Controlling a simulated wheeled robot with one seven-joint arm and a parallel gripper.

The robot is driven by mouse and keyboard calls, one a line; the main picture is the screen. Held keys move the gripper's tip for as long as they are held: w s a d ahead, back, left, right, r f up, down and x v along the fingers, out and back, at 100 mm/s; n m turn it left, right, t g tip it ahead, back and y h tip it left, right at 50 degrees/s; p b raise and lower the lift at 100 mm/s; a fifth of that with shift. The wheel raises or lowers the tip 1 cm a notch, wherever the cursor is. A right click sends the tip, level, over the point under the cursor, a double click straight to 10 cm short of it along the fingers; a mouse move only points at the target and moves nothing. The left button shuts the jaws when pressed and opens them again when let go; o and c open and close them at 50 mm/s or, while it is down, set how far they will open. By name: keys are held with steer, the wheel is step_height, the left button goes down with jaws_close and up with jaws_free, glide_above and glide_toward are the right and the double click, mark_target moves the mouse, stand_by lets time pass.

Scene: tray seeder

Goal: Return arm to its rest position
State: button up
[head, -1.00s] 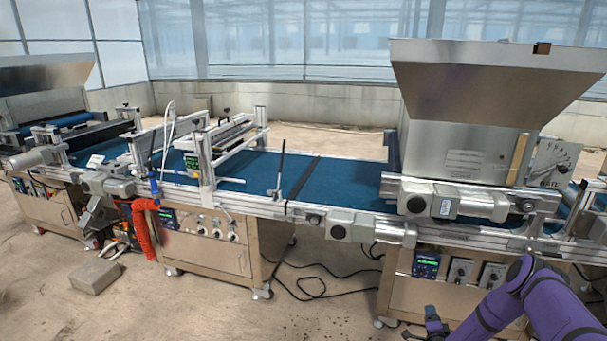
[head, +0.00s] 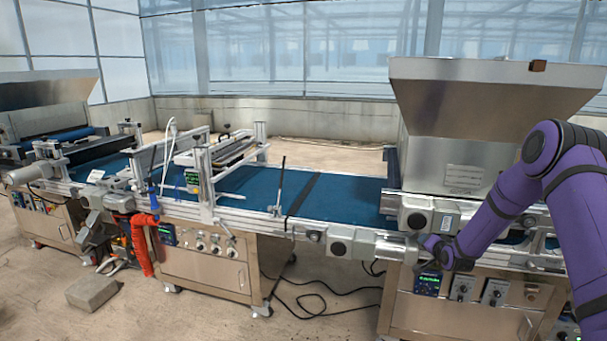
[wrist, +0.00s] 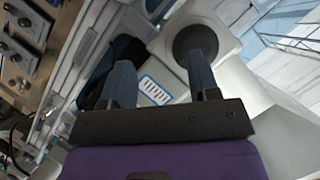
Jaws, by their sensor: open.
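My purple arm (head: 495,205) rises at the right of the head view, bent at the elbow in front of the hopper machine. My gripper (head: 432,243) is at the front rail, close to the grey motor housings (head: 428,218). In the wrist view the two dark fingers of my gripper (wrist: 158,70) are apart with nothing held between them. Beyond them are a pale housing with a round black cap (wrist: 195,42) and a label (wrist: 154,90). I cannot tell whether the fingers touch the housing.
The seeder line has a blue conveyor belt (head: 345,207), a large steel hopper (head: 490,100) and a cabinet with a control display (head: 427,284). Black cables (head: 315,300) and a concrete block (head: 91,291) lie on the floor. Open floor is in front at the left.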

steer(key=s+a+r+n+g, duration=0.1)
steer(key=s+a+r+n, duration=0.15)
steer(key=s+r, duration=0.55)
steer(key=s+a+r+n+g, duration=0.1)
steer(key=s+a+r+g, duration=0.15)
steer(key=r, duration=0.95)
steer(key=s+a+r+n+g, duration=0.1)
steer(key=s+a+r+n, duration=0.15)
steer(key=s+r, duration=0.6)
steer(key=s+a+r+g+h, duration=0.1)
steer(key=s+a+r, duration=0.1)
steer(key=s+r, duration=0.45)
steer(key=s+a+r+g, duration=0.1)
steer(key=s+r, duration=0.2)
steer(key=s, duration=0.6)
steer(key=s+a+n+g, duration=0.2)
steer(key=s, duration=1.8)
steer(key=shift+s+a+y, duration=0.25)
steer(key=shift+y, duration=0.15)
steer(key=shift+r, duration=0.1)
